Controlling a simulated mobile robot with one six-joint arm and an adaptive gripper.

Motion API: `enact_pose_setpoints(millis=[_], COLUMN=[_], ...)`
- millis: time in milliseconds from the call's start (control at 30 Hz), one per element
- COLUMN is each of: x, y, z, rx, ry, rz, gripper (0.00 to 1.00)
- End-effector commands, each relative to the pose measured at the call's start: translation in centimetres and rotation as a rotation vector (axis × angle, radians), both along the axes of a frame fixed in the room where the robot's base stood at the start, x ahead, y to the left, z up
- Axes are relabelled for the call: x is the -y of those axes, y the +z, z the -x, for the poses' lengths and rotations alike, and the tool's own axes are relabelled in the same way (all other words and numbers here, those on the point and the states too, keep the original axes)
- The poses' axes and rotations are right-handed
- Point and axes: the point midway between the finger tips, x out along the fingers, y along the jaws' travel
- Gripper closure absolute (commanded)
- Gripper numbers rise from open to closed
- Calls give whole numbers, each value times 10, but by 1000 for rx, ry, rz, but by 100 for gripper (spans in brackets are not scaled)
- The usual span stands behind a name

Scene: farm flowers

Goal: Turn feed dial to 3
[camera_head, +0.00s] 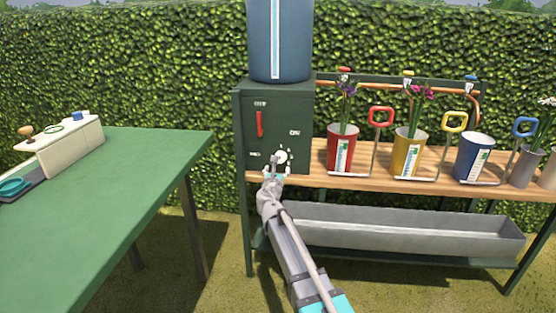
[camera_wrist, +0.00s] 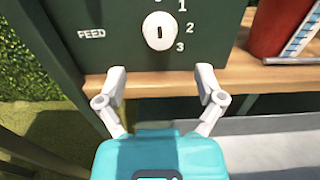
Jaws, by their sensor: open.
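The feed dial (camera_wrist: 160,31) is a white round knob with a dark slot on the green panel (camera_wrist: 100,42). The word FEED is at its left and the numbers 1, 2 and 3 run down its right side in the wrist view. The dial (camera_head: 281,157) also shows in the head view, low on the panel. My gripper (camera_wrist: 160,78) is open and empty, with its fingertips spread just below the dial and apart from it. In the head view my gripper (camera_head: 274,172) is at the panel's lower edge. Which number the dial points to is unclear.
A red lever (camera_head: 260,124) with OFF and ON labels is above the dial. A blue tank (camera_head: 279,40) stands on top. Red (camera_head: 342,147) and yellow (camera_head: 409,146) buckets stand on the wooden shelf at right. A grey trough (camera_head: 400,231) lies below.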

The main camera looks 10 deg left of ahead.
Motion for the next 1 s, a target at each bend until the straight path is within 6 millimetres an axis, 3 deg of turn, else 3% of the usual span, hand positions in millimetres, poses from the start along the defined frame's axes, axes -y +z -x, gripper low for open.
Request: enact_pose_setpoints(millis=[200, 500, 1000], x=[0, 2, 3], y=[0, 0, 0], z=[-38, -73, -80], rx=[0, 0, 0], ry=[0, -1, 0], rz=[0, 0, 0], gripper=[13, 13, 13])
